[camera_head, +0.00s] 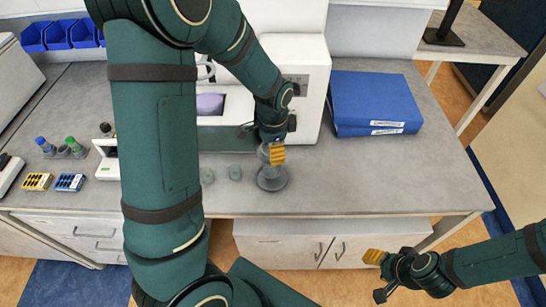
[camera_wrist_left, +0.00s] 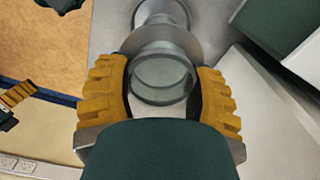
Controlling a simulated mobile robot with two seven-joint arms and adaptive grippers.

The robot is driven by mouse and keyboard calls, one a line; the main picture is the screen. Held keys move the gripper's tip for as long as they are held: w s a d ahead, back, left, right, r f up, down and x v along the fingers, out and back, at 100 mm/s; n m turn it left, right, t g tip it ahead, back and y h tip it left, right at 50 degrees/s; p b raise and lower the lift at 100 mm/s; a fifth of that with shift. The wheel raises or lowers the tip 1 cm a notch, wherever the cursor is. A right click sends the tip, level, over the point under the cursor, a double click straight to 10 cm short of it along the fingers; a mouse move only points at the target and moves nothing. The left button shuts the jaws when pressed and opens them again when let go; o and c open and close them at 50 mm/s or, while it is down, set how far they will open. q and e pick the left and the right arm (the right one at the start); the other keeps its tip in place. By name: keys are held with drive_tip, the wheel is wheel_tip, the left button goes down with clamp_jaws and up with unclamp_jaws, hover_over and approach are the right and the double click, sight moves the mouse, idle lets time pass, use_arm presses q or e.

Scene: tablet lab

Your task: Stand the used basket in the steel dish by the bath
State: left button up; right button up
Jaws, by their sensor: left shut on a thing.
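My left gripper (camera_head: 272,153) is over the front part of the bench, pointing down. It is shut on a grey, see-through round basket (camera_head: 264,153). In the left wrist view the basket (camera_wrist_left: 162,78) shows as a ring between the two yellow fingers (camera_wrist_left: 160,95). The round grey steel dish (camera_head: 272,184) stands on the bench directly below; it partly shows beyond the basket in the wrist view. I cannot tell whether the basket touches the dish. My right gripper (camera_head: 378,266) is off the bench's front edge at the lower right; its finger opening is unclear.
Two small grey cups (camera_head: 235,172) stand left of the dish. A white machine (camera_head: 312,80) stands behind it, and blue binders (camera_head: 375,102) lie to the right. Yellow and blue racks (camera_head: 38,182) and capped bottles (camera_head: 75,147) are at left. The bench right of the dish is clear.

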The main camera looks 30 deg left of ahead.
use_arm(q)
wheel_tip(320, 180, down, 3)
drive_tip(key=shift+f, duration=0.3)
drive_tip(key=shift+f+b, duration=0.15)
drive_tip(key=shift+b, duration=0.15)
drive_tip(key=o, duration=1.3)
